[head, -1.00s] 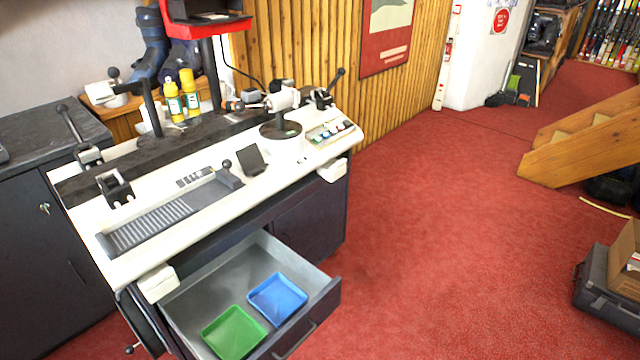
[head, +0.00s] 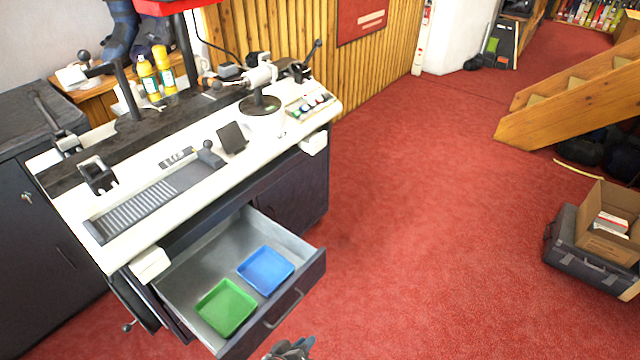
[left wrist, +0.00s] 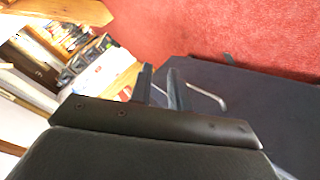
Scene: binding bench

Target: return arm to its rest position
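My left gripper (head: 290,350) shows at the bottom edge of the head view, in front of the open drawer and apart from it. In the left wrist view its two dark fingers (left wrist: 161,78) stand apart with nothing visible between them. A dark panel with a pale bar handle (left wrist: 208,97) lies beyond the fingers there. Most of the left arm is out of the head view. My right gripper is not in view.
The bench drawer (head: 315,265) is pulled out and holds a green tray (head: 226,307) and a blue tray (head: 266,271). A black case (head: 585,265) with a cardboard box (head: 610,215) sits at right. Red carpet (head: 430,230) between is clear.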

